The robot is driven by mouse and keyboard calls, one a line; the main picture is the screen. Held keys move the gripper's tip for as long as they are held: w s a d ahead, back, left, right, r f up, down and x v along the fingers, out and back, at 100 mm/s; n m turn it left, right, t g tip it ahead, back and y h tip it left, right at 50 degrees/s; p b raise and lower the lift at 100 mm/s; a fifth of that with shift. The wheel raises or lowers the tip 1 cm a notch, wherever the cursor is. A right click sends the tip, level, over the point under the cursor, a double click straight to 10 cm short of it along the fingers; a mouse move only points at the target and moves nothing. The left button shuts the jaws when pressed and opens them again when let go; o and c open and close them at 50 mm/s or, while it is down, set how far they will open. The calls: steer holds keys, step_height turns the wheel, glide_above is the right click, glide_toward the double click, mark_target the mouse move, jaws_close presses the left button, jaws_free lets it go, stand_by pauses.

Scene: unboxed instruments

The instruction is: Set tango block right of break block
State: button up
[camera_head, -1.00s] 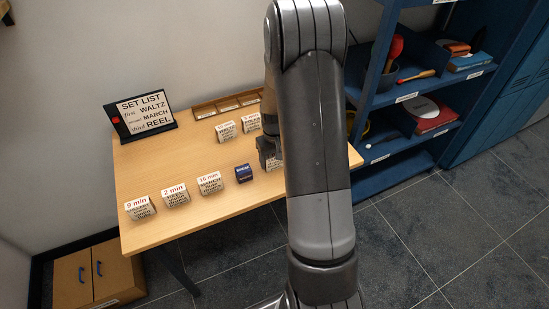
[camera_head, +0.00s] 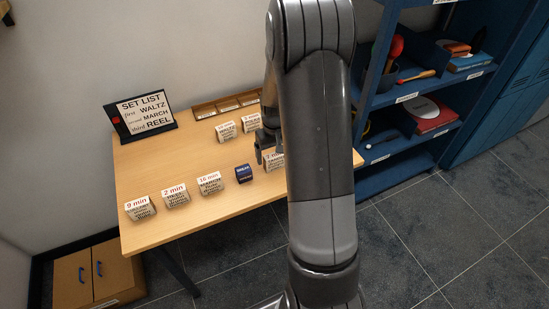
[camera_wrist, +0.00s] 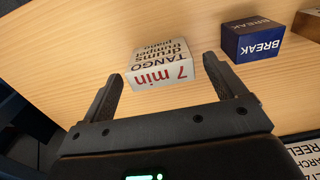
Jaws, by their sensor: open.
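The tango block (camera_wrist: 160,65), a white block marked "7 min" in red, sits on the table. In the wrist view it lies ahead of and between my open fingers, with a gap on both sides. In the head view the tango block (camera_head: 274,161) is partly hidden by my arm. The dark blue break block (camera_head: 243,174) stands just left of it there, with a small gap. The break block also shows at the upper right of the wrist view (camera_wrist: 252,42). My gripper (camera_wrist: 162,68) is open and empty; in the head view it is partly behind my arm.
White blocks marked "16 min" (camera_head: 210,183), "2 min" (camera_head: 175,194) and "9 min" (camera_head: 139,208) continue the row leftward. Two white blocks (camera_head: 226,131) stand behind, before a wooden rack (camera_head: 205,110). A set list sign (camera_head: 146,113) stands back left. The table (camera_head: 160,160) is otherwise clear.

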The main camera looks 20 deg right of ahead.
mark_target(274, 155)
step_height(274, 155, up, 8)
steer(key=shift+r, duration=0.1)
steer(key=s+a+r+t, duration=0.1)
steer(key=s+a+r, duration=0.35)
steer(key=r, duration=0.35)
steer(key=s+a+r+t, duration=0.2)
steer(key=s+a+r, duration=0.1)
steer(key=s+r, duration=0.3)
steer(key=s+a+r+t, duration=0.1)
steer(key=s+a+r, duration=0.1)
steer(key=s, duration=0.4)
steer(key=s+a+r+t, duration=0.1)
steer(key=s+a+r, duration=0.2)
steer(key=s, duration=0.4)
steer(key=shift+s+a+r+t, duration=0.25)
steer(key=shift+a+r+t, duration=0.1)
steer(key=shift+r, duration=0.2)
